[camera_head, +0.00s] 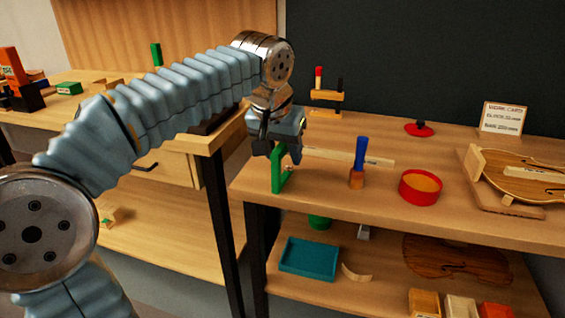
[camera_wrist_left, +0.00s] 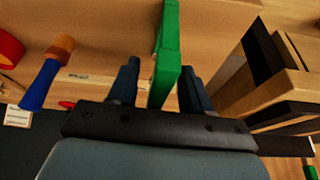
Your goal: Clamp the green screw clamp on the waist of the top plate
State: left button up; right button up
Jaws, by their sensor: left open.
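The green screw clamp (camera_head: 278,172) stands upright near the left end of the bench top. My left gripper (camera_head: 280,148) is above it with the fingers down around its upper part. The violin-shaped plate (camera_head: 525,180) with f-holes lies on a wooden support at the bench's right, cut by the picture edge. My right gripper is not in view.
Right of the clamp are a pale wooden strip (camera_head: 335,157), a blue-handled tool (camera_head: 359,155) and a red round dish (camera_head: 420,188). A work card (camera_head: 502,118) stands behind. A shelf below holds a teal tray (camera_head: 308,258) and another violin-shaped plate (camera_head: 455,258).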

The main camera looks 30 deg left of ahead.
pick_arm(q)
grip_shut()
